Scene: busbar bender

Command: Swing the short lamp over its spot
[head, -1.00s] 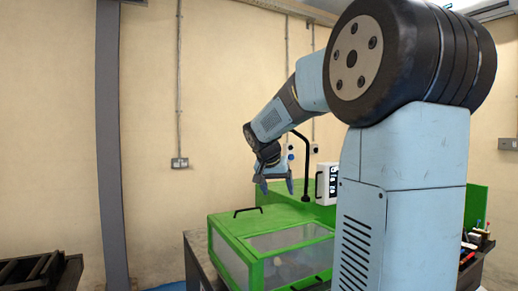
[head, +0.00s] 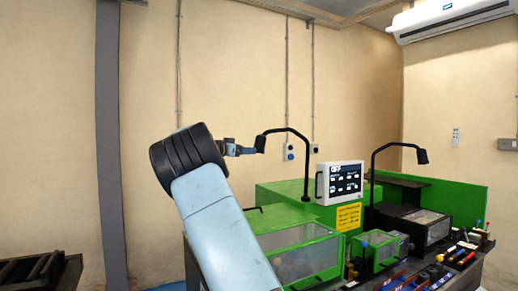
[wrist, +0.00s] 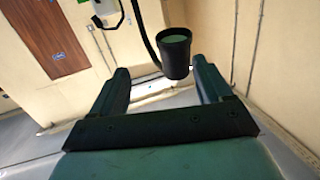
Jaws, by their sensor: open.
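Two black bent-arm lamps stand at the bender. The left lamp (head: 304,160) rises from the green cabinet, with its head pointing left and down. The right lamp (head: 372,172) has its head to the right. I cannot tell for sure which is the short one. My gripper (head: 250,150) is right beside the left lamp's head (head: 260,143). In the wrist view, my gripper (wrist: 163,78) is open, and the dark cup-shaped lamp head (wrist: 174,55) shows between and just beyond the fingertips, not clasped. The lamp's spot is not clearly marked in view.
A white control screen (head: 340,182) stands between the lamps. Small tools (head: 462,255) sit at the bench's right. A dark rack (head: 40,275) is at the lower left. The wall side is free.

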